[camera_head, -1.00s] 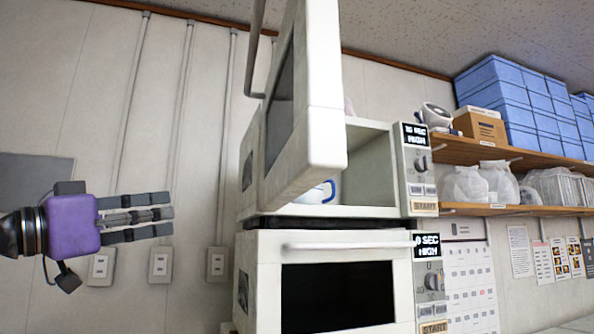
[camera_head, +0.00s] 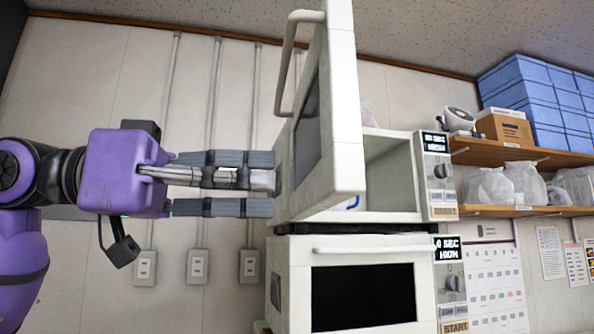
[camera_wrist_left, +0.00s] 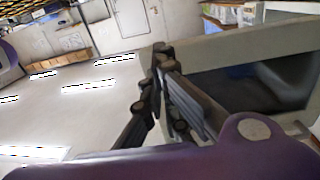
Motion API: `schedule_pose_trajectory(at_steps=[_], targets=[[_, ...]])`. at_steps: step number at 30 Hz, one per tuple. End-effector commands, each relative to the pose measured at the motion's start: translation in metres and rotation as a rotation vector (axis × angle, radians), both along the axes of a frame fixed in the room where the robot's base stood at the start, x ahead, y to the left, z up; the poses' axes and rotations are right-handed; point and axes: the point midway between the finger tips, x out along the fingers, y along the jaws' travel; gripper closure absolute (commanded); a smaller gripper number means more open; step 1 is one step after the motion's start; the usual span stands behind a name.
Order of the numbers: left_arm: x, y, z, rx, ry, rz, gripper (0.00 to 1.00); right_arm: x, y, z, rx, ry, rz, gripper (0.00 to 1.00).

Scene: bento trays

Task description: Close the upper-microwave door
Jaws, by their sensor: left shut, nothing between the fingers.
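The upper-microwave door (camera_head: 343,110) stands open, swung out toward me, with its dark window and bar handle (camera_head: 286,75) facing left. The open upper microwave (camera_head: 390,170) shows its cavity to the right of the door; a bit of a blue-edged item (camera_head: 352,203) shows inside, mostly hidden by the door. My left gripper (camera_head: 273,183) is shut and empty, its fingertips close to the door's left side; I cannot tell if they touch. In the left wrist view its fingers (camera_wrist_left: 165,95) are beside a light frame with a dark window (camera_wrist_left: 245,85). My right gripper is not in view.
A lower microwave (camera_head: 300,300), shut, stands directly beneath. Wooden shelves (camera_head: 490,152) with blue boxes (camera_head: 530,90) and bags are at the right. The wall with outlets (camera_head: 197,265) is behind my left arm.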

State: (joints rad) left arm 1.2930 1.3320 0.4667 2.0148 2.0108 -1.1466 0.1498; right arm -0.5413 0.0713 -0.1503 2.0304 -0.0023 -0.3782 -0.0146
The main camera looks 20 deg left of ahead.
Motion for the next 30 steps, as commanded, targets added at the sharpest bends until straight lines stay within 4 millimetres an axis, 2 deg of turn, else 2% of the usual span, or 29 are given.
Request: schedule_pose_trajectory(at_steps=[4, 10, 30], targets=[[0.011, -0.024, 0.003, 0.001, -0.003, -0.002, 1.0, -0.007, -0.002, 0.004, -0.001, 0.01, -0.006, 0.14], [0.022, -0.042, 0.002, -0.001, -0.003, 0.0, 1.0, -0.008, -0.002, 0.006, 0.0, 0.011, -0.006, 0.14], [0.024, -0.047, 0.001, -0.002, -0.001, 0.005, 1.0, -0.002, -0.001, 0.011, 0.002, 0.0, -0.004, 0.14]])
